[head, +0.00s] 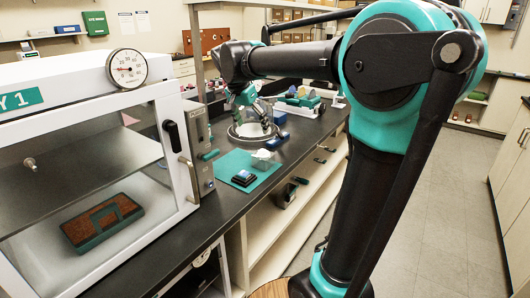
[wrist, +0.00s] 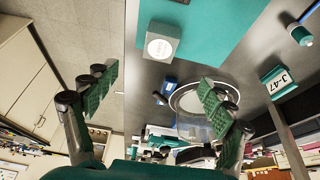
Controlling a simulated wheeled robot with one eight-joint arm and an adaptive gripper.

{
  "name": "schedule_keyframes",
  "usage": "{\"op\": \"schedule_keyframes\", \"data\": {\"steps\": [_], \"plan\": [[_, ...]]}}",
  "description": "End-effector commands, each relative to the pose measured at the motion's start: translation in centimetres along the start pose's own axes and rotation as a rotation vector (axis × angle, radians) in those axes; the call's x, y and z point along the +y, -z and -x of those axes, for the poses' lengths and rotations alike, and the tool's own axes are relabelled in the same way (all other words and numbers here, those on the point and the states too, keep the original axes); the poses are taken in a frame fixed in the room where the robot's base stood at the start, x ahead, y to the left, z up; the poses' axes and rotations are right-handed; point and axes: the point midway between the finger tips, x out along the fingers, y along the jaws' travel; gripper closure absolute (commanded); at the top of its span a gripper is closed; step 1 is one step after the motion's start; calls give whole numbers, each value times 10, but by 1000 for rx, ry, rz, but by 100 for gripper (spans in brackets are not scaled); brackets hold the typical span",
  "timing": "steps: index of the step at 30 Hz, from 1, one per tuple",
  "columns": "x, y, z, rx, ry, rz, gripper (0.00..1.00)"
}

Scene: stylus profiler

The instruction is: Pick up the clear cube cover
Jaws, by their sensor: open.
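The clear cube cover (head: 262,160) looks like a small translucent box with something pale at its top. It stands on the teal mat (head: 231,162) on the dark bench, near the mat's far right edge. In the wrist view, the cube (wrist: 163,45) looks grey-green with a white round label, at the mat's edge. My gripper (head: 250,113) is open and empty in the head view, above the round glass-and-metal dish just beyond the cube. In the wrist view, my gripper's (wrist: 157,98) green pads are wide apart, and the cube lies beyond them, untouched.
A glass-fronted cabinet with a gauge (head: 126,68) stands at the left. The aisle floor (head: 440,200) is clear.

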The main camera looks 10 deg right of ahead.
Motion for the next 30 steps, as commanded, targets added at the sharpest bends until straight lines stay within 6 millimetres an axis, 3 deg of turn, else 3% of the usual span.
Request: {"op": "schedule_keyframes", "data": {"steps": [5,21,30], "plan": [[-4,2,-9,5,-5,-19,17],[-3,3,-107,4,-4,-18,17],[-1,3,-129,4,-4,-18,17]]}}
